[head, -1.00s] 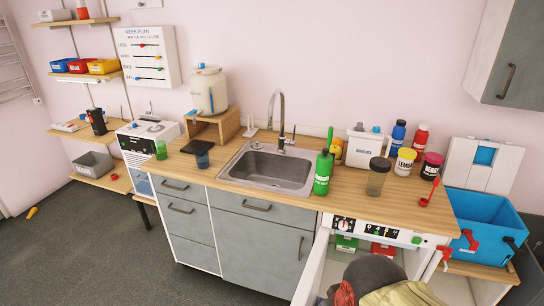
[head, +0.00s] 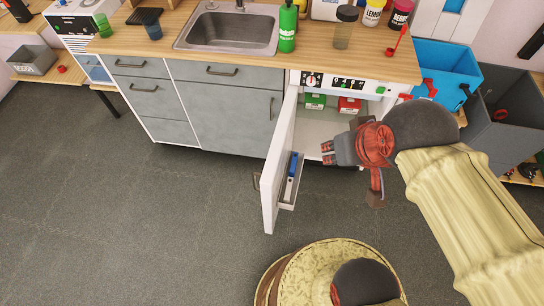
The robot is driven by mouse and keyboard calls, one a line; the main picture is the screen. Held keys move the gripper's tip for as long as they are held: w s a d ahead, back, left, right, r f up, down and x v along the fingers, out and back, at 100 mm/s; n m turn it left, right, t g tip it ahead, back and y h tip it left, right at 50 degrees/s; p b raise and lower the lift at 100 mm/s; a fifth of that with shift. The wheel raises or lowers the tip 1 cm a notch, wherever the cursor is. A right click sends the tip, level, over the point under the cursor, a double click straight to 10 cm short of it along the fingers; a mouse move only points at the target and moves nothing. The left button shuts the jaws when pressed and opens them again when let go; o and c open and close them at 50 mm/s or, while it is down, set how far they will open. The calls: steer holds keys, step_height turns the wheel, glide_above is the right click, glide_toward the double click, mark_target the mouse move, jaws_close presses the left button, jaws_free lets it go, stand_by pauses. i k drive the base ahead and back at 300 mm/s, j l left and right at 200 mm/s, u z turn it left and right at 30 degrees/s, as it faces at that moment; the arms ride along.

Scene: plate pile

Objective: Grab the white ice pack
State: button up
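I cannot clearly make out a white ice pack. The cabinet under the right end of the counter is open, and its white door (head: 279,160) stands out toward me. A rack on the door's inner side holds a small blue and white item (head: 291,178), too small to identify. My gripper (head: 326,152) points left in front of the open cabinet, right of the door and apart from it. Its fingertips are small, and I cannot tell if they are open. My wrist and arm hide the right part of the cabinet inside.
A green box (head: 315,101) and a red box (head: 349,105) sit inside the cabinet. A blue bin (head: 440,65) and a grey bin (head: 512,125) stand to the right. A green bottle (head: 288,28) stands on the counter (head: 380,65). The floor at left is clear.

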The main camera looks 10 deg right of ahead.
mark_target(290, 182)
steer(key=j+z, duration=0.35)
steer(key=j, duration=0.3)
steer(key=j+z, duration=0.35)
steer(key=j, duration=0.3)
steer(key=k+j+z, duration=0.3)
steer(key=j, duration=0.35)
steer(key=i+l+u, duration=0.2)
steer(key=l, duration=0.35)
steer(key=l+u, duration=0.2)
steer(key=l, duration=0.3)
steer(key=k, duration=0.05)
